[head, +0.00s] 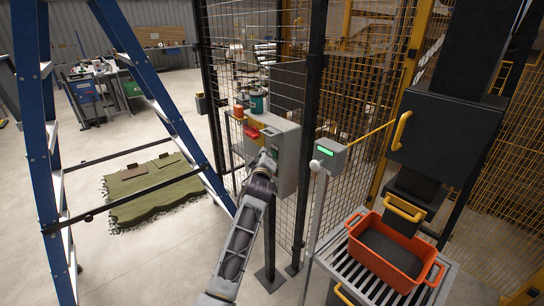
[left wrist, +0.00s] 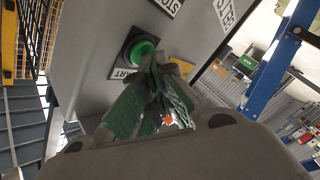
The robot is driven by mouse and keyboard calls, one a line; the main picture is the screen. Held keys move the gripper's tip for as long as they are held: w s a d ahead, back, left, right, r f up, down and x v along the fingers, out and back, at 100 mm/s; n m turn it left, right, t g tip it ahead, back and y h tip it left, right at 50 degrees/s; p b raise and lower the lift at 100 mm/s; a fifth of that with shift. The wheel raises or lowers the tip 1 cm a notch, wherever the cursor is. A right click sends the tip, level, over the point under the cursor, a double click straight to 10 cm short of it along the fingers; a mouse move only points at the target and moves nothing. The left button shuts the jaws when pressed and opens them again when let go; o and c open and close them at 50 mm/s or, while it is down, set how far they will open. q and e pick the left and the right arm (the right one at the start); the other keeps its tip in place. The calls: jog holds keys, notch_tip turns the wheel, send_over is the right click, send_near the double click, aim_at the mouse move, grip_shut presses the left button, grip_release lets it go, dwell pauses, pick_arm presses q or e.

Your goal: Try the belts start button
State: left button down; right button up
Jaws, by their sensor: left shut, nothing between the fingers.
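A grey control box (head: 286,165) stands on a post against the mesh fence. In the left wrist view its face (left wrist: 85,50) carries a round green button (left wrist: 142,49) in a dark collar, with a partly hidden plate ending in "ART". A plate reading "STO" (left wrist: 168,5) is cut off at the top edge. My left gripper (head: 268,158) is at the front of the box. In the left wrist view my left gripper (left wrist: 158,68) has its green-padded fingers shut and empty, tips close beside the button's lower right. I cannot tell whether they touch it. My right gripper is out of view.
A blue ladder (head: 128,60) stands at left, near a green mat (head: 150,200) on the floor. A thin post with a green-lit display box (head: 330,155) stands right of the control box. An orange crate (head: 420,278) sits on rollers at right.

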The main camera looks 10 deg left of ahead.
pick_arm(q)
jog(key=shift+s+a, duration=0.15)
jog(key=shift+s, duration=0.05)
jog(key=shift+s+a+p, duration=0.35)
jog(key=shift+s+p, duration=0.05)
jog(key=shift+s, duration=0.05)
jog(key=shift+s+a+p, duration=0.65)
jog(key=shift+s+a, duration=0.15)
jog(key=shift+s, duration=0.2)
jog(key=shift+s+a+p, duration=0.6)
jog(key=shift+s+a, duration=0.15)
jog(key=shift+s, duration=0.2)
